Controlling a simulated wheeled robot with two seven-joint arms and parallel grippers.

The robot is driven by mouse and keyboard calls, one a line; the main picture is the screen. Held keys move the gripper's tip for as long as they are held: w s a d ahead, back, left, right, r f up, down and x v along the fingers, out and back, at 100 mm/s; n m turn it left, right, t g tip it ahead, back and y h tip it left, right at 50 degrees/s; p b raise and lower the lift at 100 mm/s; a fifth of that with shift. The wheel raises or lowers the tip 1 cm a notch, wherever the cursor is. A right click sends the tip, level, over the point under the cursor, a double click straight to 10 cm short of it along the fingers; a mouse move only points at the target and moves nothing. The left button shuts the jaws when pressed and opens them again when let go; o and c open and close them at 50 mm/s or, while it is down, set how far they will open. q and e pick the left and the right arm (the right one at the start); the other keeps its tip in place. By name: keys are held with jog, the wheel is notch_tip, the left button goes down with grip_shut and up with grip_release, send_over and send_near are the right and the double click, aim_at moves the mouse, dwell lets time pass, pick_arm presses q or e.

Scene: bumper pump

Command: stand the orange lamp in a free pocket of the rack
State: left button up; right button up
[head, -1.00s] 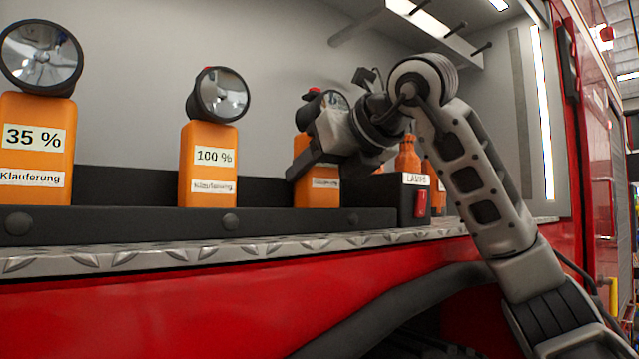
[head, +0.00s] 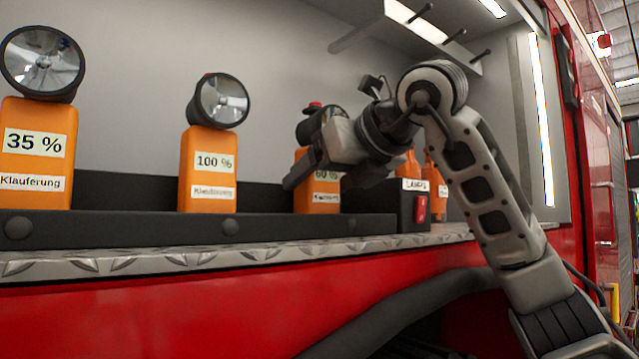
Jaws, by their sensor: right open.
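Three orange lamps with round black heads stand upright in the long black rack (head: 130,229). The left lamp (head: 38,150) is labelled 35 %, the middle lamp (head: 208,165) 100 %, and the right lamp (head: 318,198) seems to read 60 %. My right gripper (head: 300,172) is open, in front of the right lamp and partly hiding its head and upper body. I cannot tell whether it touches the lamp. My left gripper is not in view. The rack's pockets are hidden behind its front wall.
A black box (head: 407,208) with a red switch and a white label stands right of the rack. More orange objects (head: 430,172) show behind it. A tread-plate ledge (head: 200,256) runs along the front. Hooks (head: 455,36) hang at the upper right.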

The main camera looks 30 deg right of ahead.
jog(key=v, duration=1.1)
jog(key=shift+f, duration=0.1)
